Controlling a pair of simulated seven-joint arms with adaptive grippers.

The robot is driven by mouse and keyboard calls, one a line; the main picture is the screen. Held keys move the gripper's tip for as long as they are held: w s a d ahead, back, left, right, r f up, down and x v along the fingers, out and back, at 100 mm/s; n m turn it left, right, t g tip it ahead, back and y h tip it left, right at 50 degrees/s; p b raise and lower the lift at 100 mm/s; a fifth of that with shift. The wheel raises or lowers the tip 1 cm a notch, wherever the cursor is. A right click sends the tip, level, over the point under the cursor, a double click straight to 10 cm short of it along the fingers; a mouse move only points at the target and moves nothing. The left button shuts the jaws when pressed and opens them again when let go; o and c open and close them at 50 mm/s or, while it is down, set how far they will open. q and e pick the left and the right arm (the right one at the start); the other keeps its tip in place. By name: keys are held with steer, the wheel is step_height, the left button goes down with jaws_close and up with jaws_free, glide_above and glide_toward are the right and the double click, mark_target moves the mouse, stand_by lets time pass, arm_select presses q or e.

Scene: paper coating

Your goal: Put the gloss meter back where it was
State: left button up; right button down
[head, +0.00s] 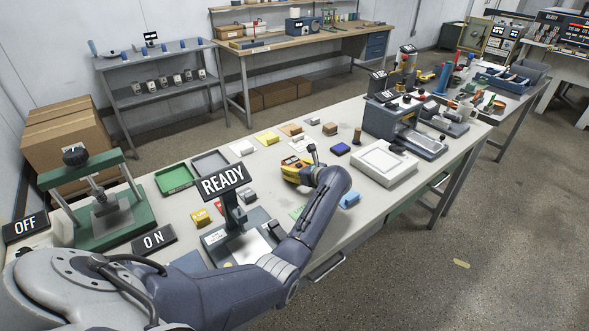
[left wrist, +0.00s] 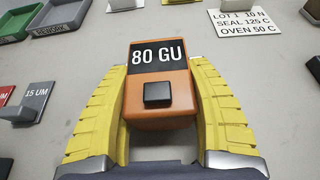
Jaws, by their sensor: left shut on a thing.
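The gloss meter (left wrist: 160,95) is an orange block with a black display reading 80 GU and a black square button. My left gripper (left wrist: 160,80) is shut on it, with a yellow finger along each side. In the head view my left gripper (head: 297,170) is over the middle of the long table, and only a little of the meter can be made out there. I cannot tell whether the meter touches the table. My right gripper is not in view.
The table (head: 245,178) has bare room around the gripper. A green tray (head: 174,179) and a grey tray (head: 210,162) lie to the left. The READY sign (head: 223,182) stands nearer me. A white flat box (head: 384,163) is to the right. A lettered card (left wrist: 250,22) lies beyond the meter.

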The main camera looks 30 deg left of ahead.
arm_select(q)
steer(key=shift+f, duration=0.1)
steer(key=o, duration=1.5)
steer(key=shift+c, duration=0.2)
steer(key=v, duration=1.2)
